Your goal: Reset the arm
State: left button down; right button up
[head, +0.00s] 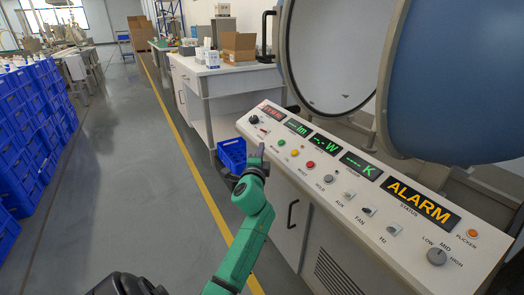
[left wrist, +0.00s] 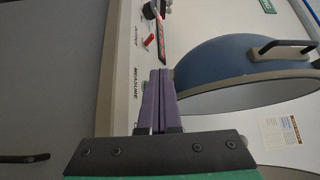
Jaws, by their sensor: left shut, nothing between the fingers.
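My left gripper (head: 258,152) is shut and empty. Its purple fingers point at the near edge of the sloped control panel (head: 400,235), close to the green button (head: 281,142). In the left wrist view the shut fingers (left wrist: 160,75) are in front of the panel, beside the label "MEASURE"; I cannot tell if they touch it. A yellow button (head: 295,152) and a red button (head: 310,164) follow to the right. The status display (head: 420,203) reads "ALARM" in amber. My right gripper is not in view.
A large open blue sphere (head: 455,80) with a white inside stands behind the panel. A blue bin (head: 232,154) is left of the gripper. Stacked blue crates (head: 35,125) stand at the far left. A bench (head: 215,75) holds cardboard boxes. The floor between is clear.

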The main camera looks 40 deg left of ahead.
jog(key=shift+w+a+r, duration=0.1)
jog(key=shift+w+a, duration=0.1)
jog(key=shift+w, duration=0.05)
